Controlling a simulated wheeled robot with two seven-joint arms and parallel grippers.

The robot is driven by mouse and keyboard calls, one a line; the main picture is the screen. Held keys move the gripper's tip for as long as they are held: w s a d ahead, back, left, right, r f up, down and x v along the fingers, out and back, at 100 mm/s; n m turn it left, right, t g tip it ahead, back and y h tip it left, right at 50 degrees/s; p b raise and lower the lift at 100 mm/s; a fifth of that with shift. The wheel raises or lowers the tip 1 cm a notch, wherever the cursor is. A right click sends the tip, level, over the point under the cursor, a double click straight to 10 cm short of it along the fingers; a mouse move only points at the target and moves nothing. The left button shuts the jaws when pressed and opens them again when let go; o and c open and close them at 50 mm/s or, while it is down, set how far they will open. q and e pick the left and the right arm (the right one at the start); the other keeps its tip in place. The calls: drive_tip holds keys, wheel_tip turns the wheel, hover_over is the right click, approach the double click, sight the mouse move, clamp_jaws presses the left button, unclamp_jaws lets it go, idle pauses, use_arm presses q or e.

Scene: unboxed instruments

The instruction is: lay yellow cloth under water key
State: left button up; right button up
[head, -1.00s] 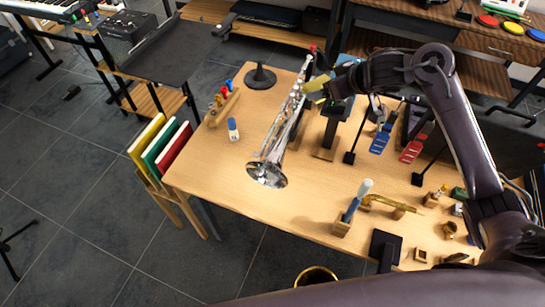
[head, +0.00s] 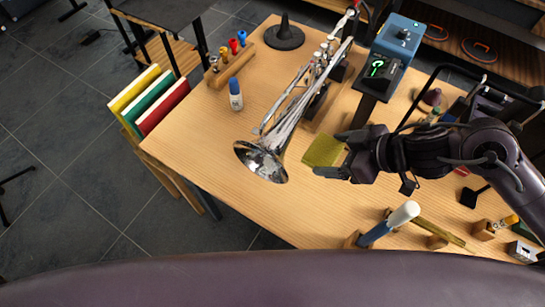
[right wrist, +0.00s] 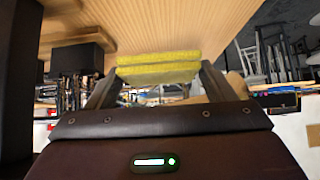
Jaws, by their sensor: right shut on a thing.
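My right gripper (head: 334,154) is shut on the folded yellow cloth (head: 321,150), just right of the trumpet's bell and tubing. The cloth appears apart from the trumpet; its height over the table is hard to tell. In the right wrist view the cloth (right wrist: 158,69) sits between the two fingers. My left gripper is not in view.
A blue tuner-like device (head: 393,47) stands right of the trumpet. A blue-and-white bottle (head: 235,95) and a wooden rack of coloured pieces (head: 232,63) are at the left. Bare table lies left of the bell.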

wheel_tip(320, 180, down, 2)
drive_tip(key=shift+s+b, duration=0.15)
drive_tip(key=shift+b, duration=0.2)
drive_tip(key=shift+a+f, duration=0.1)
drive_tip(key=shift+f, duration=0.05)
drive_tip(key=shift+a+f, duration=0.1)
drive_tip(key=shift+a, duration=0.15)
drive_tip(key=w+a+f, duration=0.1)
drive_tip(key=a, duration=0.1)
drive_tip(key=w+a+f, duration=0.2)
drive_tip(key=a, duration=0.1)
drive_tip(key=w+a+f+b, duration=0.1)
drive_tip(key=w+a, duration=0.1)
drive_tip(key=a, duration=0.1)
drive_tip(key=shift+w+f, duration=0.15)
drive_tip(key=shift+f, duration=0.25)
drive_tip(key=shift+a+r+b+x, duration=0.1)
drive_tip(key=shift+r+b+x, duration=0.05)
drive_tip(key=shift+x, duration=1.05)
drive_tip(key=shift+a+r+b+x, duration=0.1)
drive_tip(key=shift+a+b+x, duration=0.05)
drive_tip(key=shift+x, duration=1.1)
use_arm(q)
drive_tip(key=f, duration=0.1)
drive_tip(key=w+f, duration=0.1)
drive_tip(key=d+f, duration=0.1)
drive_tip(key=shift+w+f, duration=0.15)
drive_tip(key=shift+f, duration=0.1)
use_arm(e)
drive_tip(key=shift+r, duration=0.1)
